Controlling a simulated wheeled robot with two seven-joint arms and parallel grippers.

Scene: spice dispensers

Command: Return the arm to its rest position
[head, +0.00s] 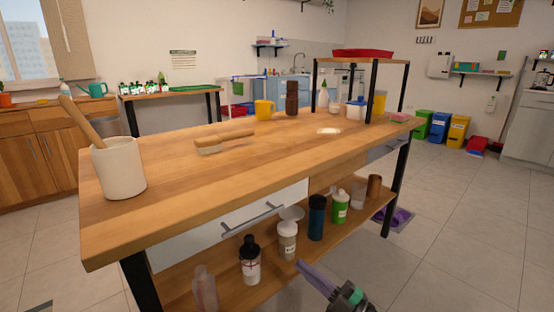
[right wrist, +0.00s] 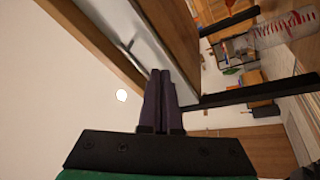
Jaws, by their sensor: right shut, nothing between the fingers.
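My right gripper (head: 303,268) shows at the bottom of the head view, in front of the table's lower shelf (head: 215,276). Its purple fingers point up and left toward the bottles. In the right wrist view the two fingers (right wrist: 161,78) are pressed together with nothing between them. They seem free of the table and the shelf items, though the exact gap is hard to tell. My left gripper is not in view.
The wooden table (head: 240,172) holds a white crock (head: 118,168), a brush (head: 225,142) and a yellow mug (head: 264,109). Several bottles, including a green one (head: 340,207), stand on the shelf close to my gripper. Floor (head: 455,225) at the right is clear.

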